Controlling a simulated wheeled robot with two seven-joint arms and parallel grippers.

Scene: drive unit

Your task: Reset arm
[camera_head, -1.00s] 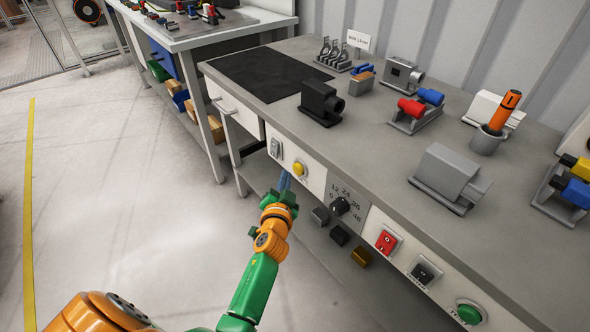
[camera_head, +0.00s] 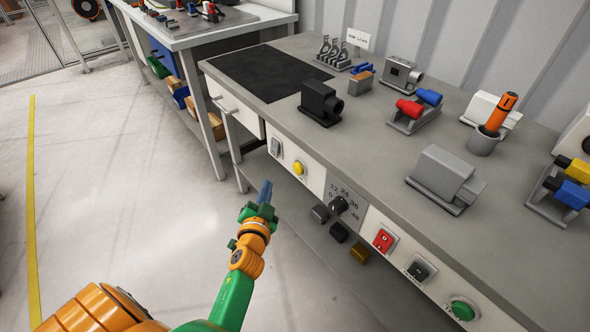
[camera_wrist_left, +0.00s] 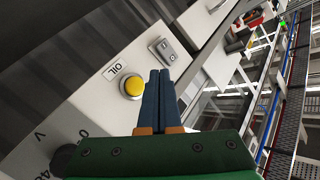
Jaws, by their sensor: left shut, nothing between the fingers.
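My left gripper (camera_head: 265,191) is shut and empty, in the air in front of the workbench's front panel. It is below and to the left of the yellow button (camera_head: 299,167) and apart from it. In the left wrist view, my closed blue fingers (camera_wrist_left: 158,88) point past the yellow button (camera_wrist_left: 132,87), which sits by an "OIL" label (camera_wrist_left: 117,70). A light switch plate (camera_wrist_left: 162,50) is just beyond. My right gripper is not in view.
The front panel also carries a black dial (camera_head: 338,205), a red switch (camera_head: 383,240), a black switch (camera_head: 420,271) and a green button (camera_head: 464,309). The grey benchtop (camera_head: 375,155) holds several fixtures. Open floor (camera_head: 130,200) lies to the left.

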